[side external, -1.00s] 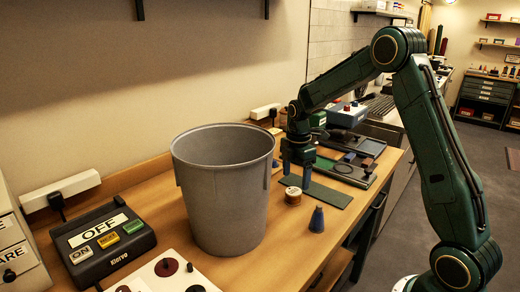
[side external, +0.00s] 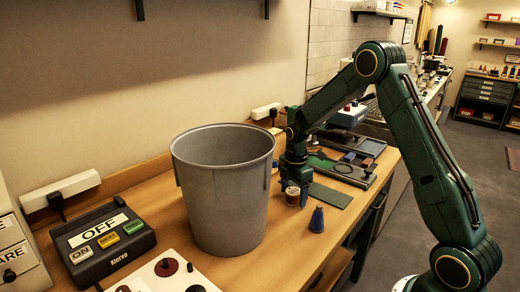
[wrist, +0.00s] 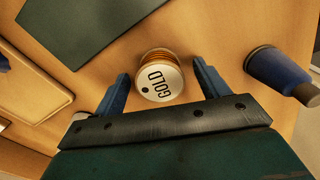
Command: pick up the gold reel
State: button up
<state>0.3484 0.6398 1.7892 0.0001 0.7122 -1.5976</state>
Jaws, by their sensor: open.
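The gold reel (side external: 292,197) stands on the wooden table to the right of the grey bin. In the wrist view its white top, marked GOLD, (wrist: 158,84) faces the camera, with gold-brown thread at its far edge. My gripper (wrist: 161,74) is open, with one blue finger on each side of the reel. Small gaps show between the fingers and the reel. In the side view my gripper (side external: 294,192) is low over the table at the reel and partly overlaps it.
A dark blue cone-shaped spool (side external: 317,219) stands close to the reel on the right; it also shows in the wrist view (wrist: 272,66). The tall grey bin (side external: 222,200) is close on the left. A flat green mat (side external: 332,196) lies beyond the reel.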

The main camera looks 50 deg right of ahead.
aim_at(294, 191)
jog(key=shift+f, duration=0.1)
dwell(0.4)
jog(key=c, duration=1.1)
jog(key=shift+o, duration=0.2)
notch_tip(294, 191, up, 20)
dwell(0.4)
